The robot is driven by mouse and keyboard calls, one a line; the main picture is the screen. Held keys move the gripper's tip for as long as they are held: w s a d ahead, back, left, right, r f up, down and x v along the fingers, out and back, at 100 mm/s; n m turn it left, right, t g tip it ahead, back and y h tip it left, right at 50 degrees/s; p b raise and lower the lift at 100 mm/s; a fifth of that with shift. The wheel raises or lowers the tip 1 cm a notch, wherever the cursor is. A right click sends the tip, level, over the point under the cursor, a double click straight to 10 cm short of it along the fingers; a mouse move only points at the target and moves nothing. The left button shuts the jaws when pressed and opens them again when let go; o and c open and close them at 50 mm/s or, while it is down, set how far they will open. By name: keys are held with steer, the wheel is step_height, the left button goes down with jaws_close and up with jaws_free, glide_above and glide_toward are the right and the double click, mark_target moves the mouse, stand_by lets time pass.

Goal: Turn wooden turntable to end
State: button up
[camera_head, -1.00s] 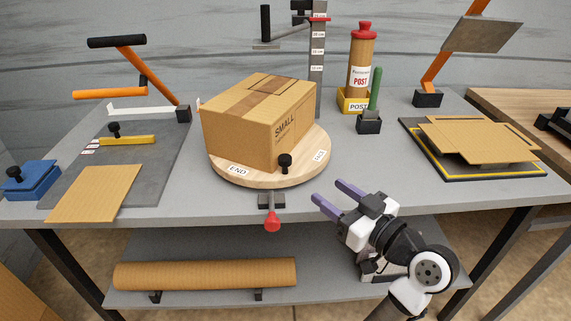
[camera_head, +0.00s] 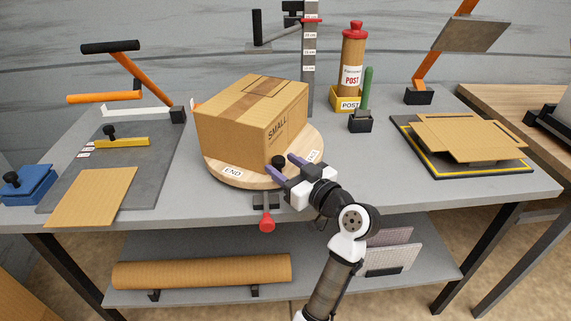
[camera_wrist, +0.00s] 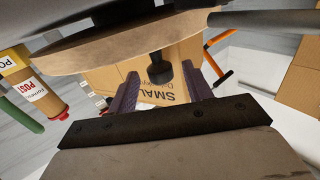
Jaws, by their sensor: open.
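The round wooden turntable (camera_head: 252,178) stands near the front middle of the grey bench. Its rim bears an END label (camera_head: 232,172) at the front left and another label (camera_head: 314,157), partly behind my gripper, at the right. A cardboard box (camera_head: 230,126) marked SMALL sits on it. A black knob (camera_head: 278,161) stands at its front edge. My gripper (camera_head: 281,164) is open at the knob, with its purple fingers on either side. In the wrist view the knob (camera_wrist: 160,68) shows between the fingers; I cannot tell whether they touch it.
A red-ended lever (camera_head: 267,222) hangs at the bench front below the turntable. A grey post (camera_head: 309,75) stands behind the box. A POST tube (camera_head: 353,55) and a green-handled tool (camera_head: 366,90) stand behind right. Flat cardboard (camera_head: 465,140) lies at the right.

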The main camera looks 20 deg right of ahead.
jaws_close()
steer(key=shift+w+d+n+g+y, duration=0.15)
steer(key=shift+d+n+g+y, duration=0.55)
steer(key=shift+d+y, duration=0.4)
jaws_free()
steer(key=b+v, duration=0.3)
steer(key=v, duration=1)
steer(key=shift+s+f, duration=0.15)
steer(key=shift+s, duration=0.25)
